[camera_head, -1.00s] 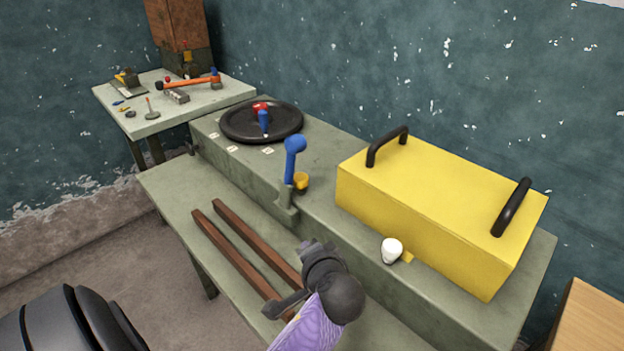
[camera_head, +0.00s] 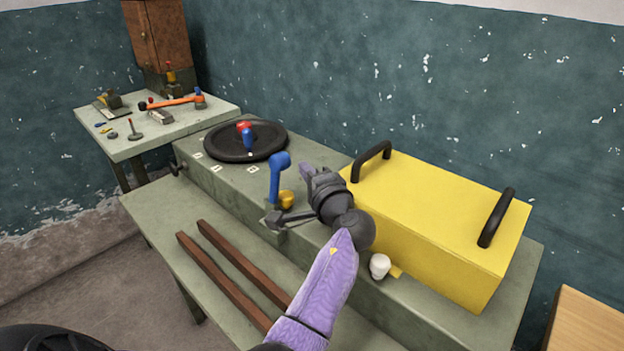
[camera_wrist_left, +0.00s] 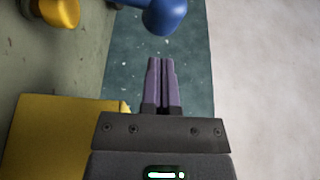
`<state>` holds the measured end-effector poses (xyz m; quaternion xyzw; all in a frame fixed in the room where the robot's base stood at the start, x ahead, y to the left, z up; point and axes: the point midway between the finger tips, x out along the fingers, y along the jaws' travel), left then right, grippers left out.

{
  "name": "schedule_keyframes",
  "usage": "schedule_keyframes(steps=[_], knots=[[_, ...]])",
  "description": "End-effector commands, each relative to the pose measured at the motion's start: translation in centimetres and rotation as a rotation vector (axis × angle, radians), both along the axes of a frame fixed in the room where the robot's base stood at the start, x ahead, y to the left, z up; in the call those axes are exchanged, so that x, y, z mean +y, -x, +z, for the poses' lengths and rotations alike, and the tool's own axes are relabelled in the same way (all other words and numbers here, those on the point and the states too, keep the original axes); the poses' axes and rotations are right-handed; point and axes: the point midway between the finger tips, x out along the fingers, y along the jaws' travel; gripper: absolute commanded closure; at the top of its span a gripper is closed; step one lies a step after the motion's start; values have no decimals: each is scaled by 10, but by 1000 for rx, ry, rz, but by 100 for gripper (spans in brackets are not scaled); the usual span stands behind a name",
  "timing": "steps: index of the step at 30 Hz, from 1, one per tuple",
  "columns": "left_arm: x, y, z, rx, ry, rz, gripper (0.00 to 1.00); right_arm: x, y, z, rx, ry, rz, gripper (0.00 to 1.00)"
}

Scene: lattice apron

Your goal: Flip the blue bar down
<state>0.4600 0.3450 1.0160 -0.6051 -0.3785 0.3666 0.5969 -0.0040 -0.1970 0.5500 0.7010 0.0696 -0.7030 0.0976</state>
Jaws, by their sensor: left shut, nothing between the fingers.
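The blue bar (camera_head: 275,182) stands upright on the front edge of the green bench, its rounded head at the top. In the left wrist view its blue head (camera_wrist_left: 165,15) shows at the top, just beyond the fingertips. My right gripper is in neither view.
A small yellow knob (camera_head: 287,199) sits beside the bar's base. A yellow box (camera_head: 440,225) with black handles stands to the right, a white knob (camera_head: 380,266) before it. A black disc (camera_head: 222,147) lies to the left. Brown rails (camera_head: 222,280) lie on the lower shelf.

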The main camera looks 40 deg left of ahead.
Motion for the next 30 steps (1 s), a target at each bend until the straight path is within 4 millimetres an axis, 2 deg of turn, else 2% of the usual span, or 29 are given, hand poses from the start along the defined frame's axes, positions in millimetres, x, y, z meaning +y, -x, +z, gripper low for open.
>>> schedule_keyframes(steps=[4, 10, 23, 30], knots=[[25, -12, -1, 0, 0, 2, 100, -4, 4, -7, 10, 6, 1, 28], [43, -21, -1, 1, 0, 1, 100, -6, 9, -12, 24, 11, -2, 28], [45, -22, 0, -3, 1, 0, 100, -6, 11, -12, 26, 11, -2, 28], [45, -22, 2, -53, 5, 0, 100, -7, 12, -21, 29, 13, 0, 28]])
